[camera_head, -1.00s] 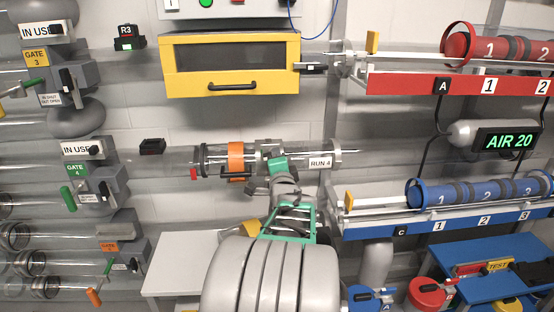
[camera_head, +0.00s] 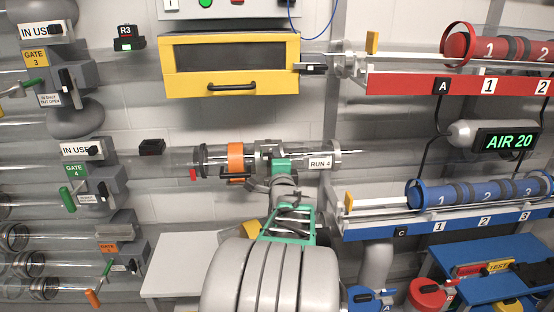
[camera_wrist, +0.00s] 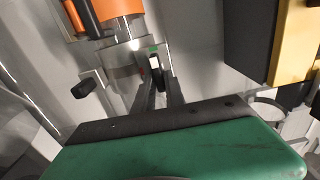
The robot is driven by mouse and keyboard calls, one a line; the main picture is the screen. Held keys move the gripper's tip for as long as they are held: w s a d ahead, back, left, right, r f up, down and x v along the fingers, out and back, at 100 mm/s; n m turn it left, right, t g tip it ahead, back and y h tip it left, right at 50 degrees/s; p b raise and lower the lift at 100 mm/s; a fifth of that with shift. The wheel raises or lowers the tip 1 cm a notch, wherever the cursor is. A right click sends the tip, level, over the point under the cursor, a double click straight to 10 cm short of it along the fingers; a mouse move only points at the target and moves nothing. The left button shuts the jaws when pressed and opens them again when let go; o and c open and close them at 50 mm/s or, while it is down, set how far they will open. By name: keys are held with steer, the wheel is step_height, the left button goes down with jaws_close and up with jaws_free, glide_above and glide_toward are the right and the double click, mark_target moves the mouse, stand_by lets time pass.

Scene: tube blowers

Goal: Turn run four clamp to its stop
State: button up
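The run four tube (camera_head: 218,160) runs level across the middle of the head view, with the label RUN 4 (camera_head: 320,162) at its right. The clamp (camera_head: 262,150) is a grey collar on it, right of the orange ring (camera_head: 236,160). In the wrist view the grey collar (camera_wrist: 122,55) sits below the orange ring (camera_wrist: 118,8). My gripper (camera_head: 281,162) is at the clamp from below. In the wrist view its two dark fingers (camera_wrist: 159,85) are close together around a small black-and-white lever (camera_wrist: 155,64), and appear shut on it. Small green and red marks show beside it. The fingertips are partly hidden.
A yellow-framed box (camera_head: 230,65) hangs above the tube. A blue rack (camera_head: 470,220) is at right, below a red rack (camera_head: 455,84). Gate 4 (camera_head: 85,170) with a green handle is at left. A white table (camera_head: 185,262) stands below.

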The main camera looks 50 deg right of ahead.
steer(key=o, duration=0.3)
steer(key=shift+o, duration=0.2)
steer(key=v, duration=0.7)
steer(key=shift+s+a, duration=0.25)
steer(key=shift+s, duration=0.05)
steer(key=w+a+n+g+y+p, duration=0.1)
steer(key=w+a+n+y+p, duration=0.3)
steer(key=a, duration=0.4)
steer(key=w+a+n+y+p, duration=0.3)
steer(key=a+n, duration=0.3)
steer(key=a, duration=0.2)
steer(key=w+a+n+g+y+p, duration=0.1)
steer(key=w+a+n+y+p, duration=0.3)
steer(key=a, duration=0.4)
steer(key=s+a+r+n+g+y+p, duration=0.1)
steer(key=s+a+n+g+p, duration=0.2)
steer(key=s+a+n, duration=0.2)
steer(key=s+a+n+g+y+p, duration=0.1)
steer(key=s+a+n+g+p, duration=0.2)
steer(key=a+n, duration=0.5)
steer(key=s+a+p, duration=0.1)
steer(key=s+a, duration=0.1)
steer(key=a, duration=0.2)
steer(key=shift+a+r+y, duration=0.3)
steer(key=shift+r, duration=0.05)
